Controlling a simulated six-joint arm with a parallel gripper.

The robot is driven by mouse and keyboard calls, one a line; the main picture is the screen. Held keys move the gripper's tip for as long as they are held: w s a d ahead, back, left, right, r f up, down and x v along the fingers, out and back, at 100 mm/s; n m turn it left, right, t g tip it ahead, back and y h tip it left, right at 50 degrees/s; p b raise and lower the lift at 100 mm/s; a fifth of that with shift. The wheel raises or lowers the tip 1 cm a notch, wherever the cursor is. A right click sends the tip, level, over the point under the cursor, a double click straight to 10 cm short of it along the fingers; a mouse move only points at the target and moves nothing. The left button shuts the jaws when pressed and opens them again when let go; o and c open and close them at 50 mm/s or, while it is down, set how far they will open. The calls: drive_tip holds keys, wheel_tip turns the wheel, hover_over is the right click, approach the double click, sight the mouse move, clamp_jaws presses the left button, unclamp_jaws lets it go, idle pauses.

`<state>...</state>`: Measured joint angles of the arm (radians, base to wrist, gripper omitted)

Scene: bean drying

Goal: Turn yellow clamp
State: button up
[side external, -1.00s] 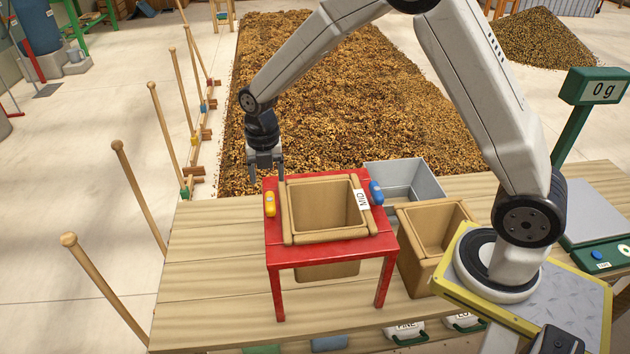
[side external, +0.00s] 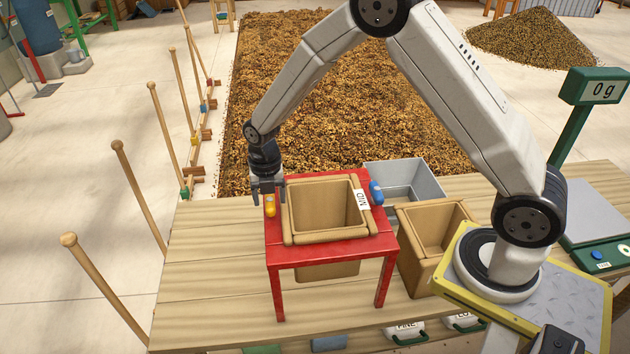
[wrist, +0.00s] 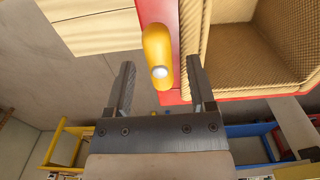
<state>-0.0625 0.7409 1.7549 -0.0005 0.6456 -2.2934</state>
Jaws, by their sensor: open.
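The yellow clamp (side external: 270,205) sits on the left edge of the red stand (side external: 330,252), beside the wooden sieve box marked MID (side external: 287,215). In the wrist view the yellow clamp (wrist: 157,52) is upright in the picture, with a pale round spot at its lower end. My gripper (side external: 269,200) is at the clamp's far end, pointing down. In the wrist view my open gripper (wrist: 160,82) has one finger on each side of the clamp's lower end, with gaps showing. A blue clamp (side external: 376,193) is on the stand's right side.
A grey metal bin (side external: 432,192) stands behind the stand and a wooden box (side external: 413,256) to its right. A scale (side external: 595,205) reads 0 g at the far right. The wooden table (side external: 205,270) is clear left of the stand.

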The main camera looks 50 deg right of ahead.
drive_tip(key=shift+f, duration=0.6)
clamp_jaws()
